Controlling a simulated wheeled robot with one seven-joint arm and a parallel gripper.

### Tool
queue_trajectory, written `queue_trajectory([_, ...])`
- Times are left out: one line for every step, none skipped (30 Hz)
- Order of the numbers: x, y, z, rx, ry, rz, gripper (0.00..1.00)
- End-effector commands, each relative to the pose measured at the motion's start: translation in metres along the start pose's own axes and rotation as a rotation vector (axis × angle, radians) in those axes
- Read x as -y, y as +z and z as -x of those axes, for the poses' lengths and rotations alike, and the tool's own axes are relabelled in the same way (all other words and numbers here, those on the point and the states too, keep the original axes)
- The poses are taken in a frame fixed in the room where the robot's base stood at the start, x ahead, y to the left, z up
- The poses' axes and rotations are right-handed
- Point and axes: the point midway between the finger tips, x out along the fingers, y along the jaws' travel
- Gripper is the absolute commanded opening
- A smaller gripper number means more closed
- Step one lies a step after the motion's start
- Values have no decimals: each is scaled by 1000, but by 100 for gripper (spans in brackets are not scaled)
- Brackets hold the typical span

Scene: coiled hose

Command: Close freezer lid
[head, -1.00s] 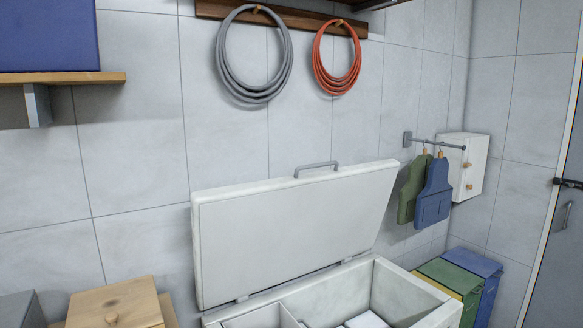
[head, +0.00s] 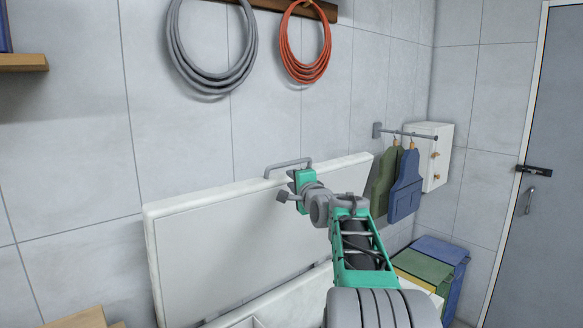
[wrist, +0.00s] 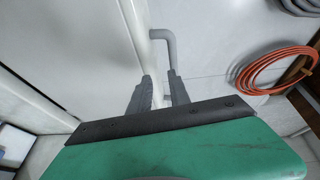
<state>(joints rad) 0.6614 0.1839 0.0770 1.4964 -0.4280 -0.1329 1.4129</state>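The white freezer lid (head: 230,245) stands raised, leaning back near the tiled wall; its edge also shows in the wrist view (wrist: 138,35). The grey bar handle (head: 287,163) is on the lid's top edge. In the wrist view, the handle (wrist: 171,48) lies ahead of and partly between my fingers. My gripper (head: 287,185) is at the lid's top edge, just below the handle in the picture. In the wrist view, my gripper (wrist: 160,76) has its two fingers apart. I cannot tell whether they touch the handle. My arm hides the lid's right part and much of the freezer body (head: 285,305).
A grey hose coil (head: 175,50) and an orange hose coil (head: 288,55) hang above the lid. Green (head: 382,185) and blue (head: 405,190) aprons hang to the right, beside a white wall cabinet (head: 440,150). Coloured bins (head: 440,250) stand at lower right.

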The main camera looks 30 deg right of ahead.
Motion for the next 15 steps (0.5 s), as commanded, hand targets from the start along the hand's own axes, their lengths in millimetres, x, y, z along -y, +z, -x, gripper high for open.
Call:
queue_trajectory([8, -17, -4, -13, -43, -50, 23])
queue_trajectory([12, -23, -6, -17, -60, -71, 23])
queue_trajectory([16, -27, -9, -20, -75, -87, 23])
queue_trajectory([18, -28, -12, -20, -80, -93, 23])
queue_trajectory([19, -28, -15, -19, -81, -96, 23])
queue_trajectory([20, -27, -21, -17, -80, -95, 23])
queue_trajectory([20, -26, -26, -17, -79, -95, 23])
queue_trajectory([21, -26, -32, -17, -78, -95, 23])
queue_trajectory([22, -27, -40, -18, -78, -94, 23])
queue_trajectory([22, -27, -45, -18, -77, -94, 23])
queue_trajectory([23, -27, -51, -18, -77, -94, 23])
queue_trajectory([23, -27, -59, -17, -77, -93, 23])
queue_trajectory([24, -27, -63, -17, -77, -92, 23])
queue_trajectory([24, -27, -68, -18, -77, -92, 23])
queue_trajectory([24, -28, -73, -19, -76, -92, 23])
